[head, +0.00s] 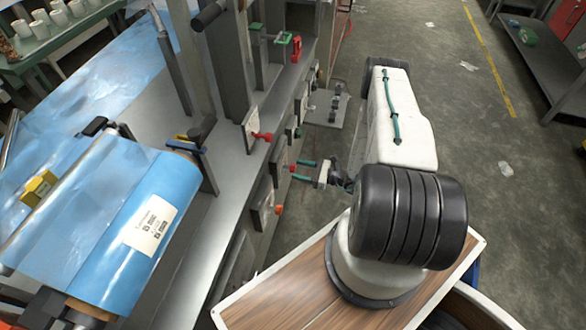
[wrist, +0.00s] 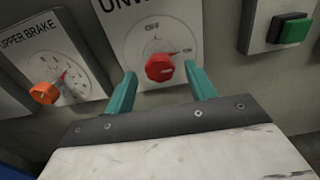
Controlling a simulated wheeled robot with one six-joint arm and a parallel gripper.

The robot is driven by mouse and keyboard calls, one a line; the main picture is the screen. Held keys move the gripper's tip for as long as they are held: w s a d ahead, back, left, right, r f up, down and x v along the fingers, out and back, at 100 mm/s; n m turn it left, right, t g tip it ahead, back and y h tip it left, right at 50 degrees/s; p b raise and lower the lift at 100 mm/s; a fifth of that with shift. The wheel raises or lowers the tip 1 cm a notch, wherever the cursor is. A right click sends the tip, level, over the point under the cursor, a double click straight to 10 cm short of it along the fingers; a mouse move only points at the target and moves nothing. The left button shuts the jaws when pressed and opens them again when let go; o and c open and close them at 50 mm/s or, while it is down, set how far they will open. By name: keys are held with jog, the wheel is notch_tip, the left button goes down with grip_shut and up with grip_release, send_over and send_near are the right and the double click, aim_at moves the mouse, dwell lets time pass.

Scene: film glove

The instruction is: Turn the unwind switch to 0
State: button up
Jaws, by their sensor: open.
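The unwind switch is a red round knob (wrist: 160,67) on a pale plate whose heading is partly cut off at the top of the wrist view. OFF is printed above the knob, and a smaller mark that looks like ON is at its upper right. In the head view my gripper (head: 303,170) faces the switch plate (head: 279,160) on the machine's side; contact is not clear.
An orange upper brake knob (wrist: 44,93) is left of the switch, and a green button (wrist: 293,30) is right of it. A small shelf (head: 327,108) juts from the machine. A blue film roll (head: 120,215) lies on the machine. Open floor (head: 470,110) is at right.

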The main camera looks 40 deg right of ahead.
aim_at(295, 169)
jog(key=shift+x, duration=1.7)
jog(key=c, duration=1)
jog(key=shift+o, duration=0.2)
jog(key=shift+n, duration=0.4)
jog(key=n, duration=0.3)
jog(key=shift+n, duration=0.4)
jog(key=n, duration=0.4)
jog(key=shift+n, duration=0.3)
jog(key=n, duration=0.8)
jog(key=shift+n, duration=0.3)
